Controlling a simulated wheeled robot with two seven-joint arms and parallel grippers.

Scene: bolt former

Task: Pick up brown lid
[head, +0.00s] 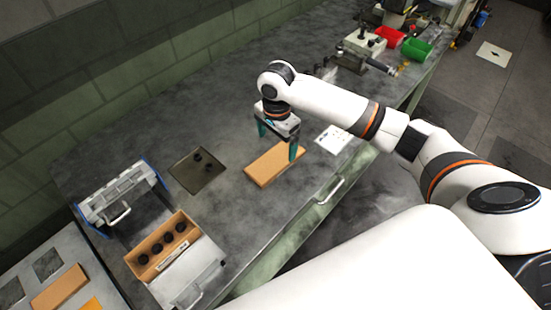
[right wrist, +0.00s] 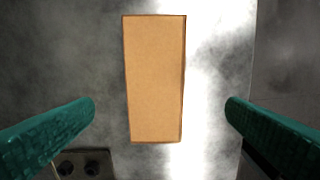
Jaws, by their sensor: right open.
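The brown lid (head: 273,165) is a flat, light-brown rectangle lying on the grey workbench near its front edge. In the right wrist view the lid (right wrist: 154,80) lies between and beyond my open fingers, with its long side running up the picture. My right gripper (head: 278,142) points down above the lid, with teal fingers apart and nothing between them. In the right wrist view the right gripper (right wrist: 160,108) shows a finger on each side, apart from the lid. My left gripper is not seen.
A brown box (head: 148,267) with several black round parts stands at the lower left. A dark mat (head: 184,178) holds small black parts. A white sheet (head: 332,138) lies right of the lid. Green (head: 416,49) and red (head: 389,36) bins stand at the far end.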

